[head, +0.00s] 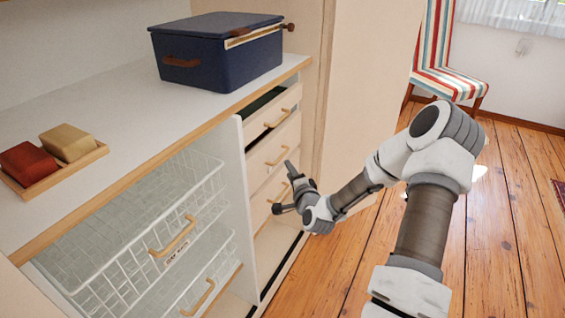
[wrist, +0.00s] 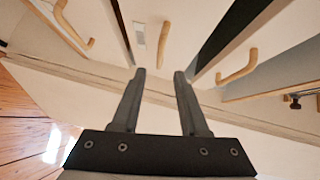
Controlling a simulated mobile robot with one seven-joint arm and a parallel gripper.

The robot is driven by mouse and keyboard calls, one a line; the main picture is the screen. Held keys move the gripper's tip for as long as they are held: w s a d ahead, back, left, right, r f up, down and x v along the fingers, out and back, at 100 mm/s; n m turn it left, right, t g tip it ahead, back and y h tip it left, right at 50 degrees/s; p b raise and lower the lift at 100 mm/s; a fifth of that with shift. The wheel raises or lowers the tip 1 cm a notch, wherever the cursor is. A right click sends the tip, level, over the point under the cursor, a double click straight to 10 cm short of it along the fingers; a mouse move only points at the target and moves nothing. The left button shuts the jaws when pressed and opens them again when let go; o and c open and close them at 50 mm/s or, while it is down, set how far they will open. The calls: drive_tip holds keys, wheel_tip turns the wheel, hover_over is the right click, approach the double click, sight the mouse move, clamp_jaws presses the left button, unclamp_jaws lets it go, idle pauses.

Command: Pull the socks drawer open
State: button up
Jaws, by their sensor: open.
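A stack of pale drawers with wooden handles stands right of the wire baskets in the head view. The top drawer (head: 262,122) stands slightly out, with a dark gap above its front. The middle drawer (head: 262,160) and the lower drawer (head: 262,205) are below it. I cannot read which is the socks drawer; a small label (wrist: 140,33) shows beside the middle handle (wrist: 163,42) in the wrist view. My gripper (head: 284,188) is open and empty before the drawers. In the wrist view, that handle is ahead, between my fingertips (wrist: 160,75) and apart from them.
Wire baskets (head: 190,213) fill the left bay. A navy box (head: 215,60) and a wooden tray (head: 70,172) with red and tan blocks are on the countertop (head: 120,95). A tall pale panel (head: 365,80) rises right of the drawers. Wooden floor (head: 500,230) is clear; a striped chair (head: 445,60) is behind.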

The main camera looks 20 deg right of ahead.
drive_tip(key=w+d+f+b, duration=0.1)
drive_tip(key=w, duration=0.7)
drive_tip(key=shift+w+b, duration=0.35)
drive_tip(key=shift+f, duration=0.1)
clamp_jaws()
drive_tip(key=shift+d, duration=0.1)
idle(0.8)
